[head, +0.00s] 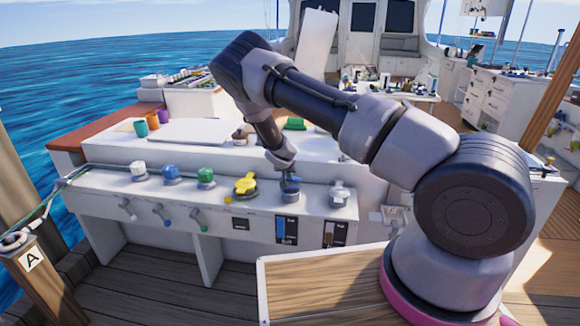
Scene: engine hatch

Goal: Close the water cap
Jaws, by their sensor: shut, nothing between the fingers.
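My arm reaches over the white console, and my gripper (289,175) points down at its top, shut and small in the picture.
White, blue and green knobs (205,177) stand farther left on the white console (100,182). Levers (196,217) stick out from its front. Cups (140,128) stand behind at left. A wooden-topped surface (320,285) lies in front, with open deck at lower left.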

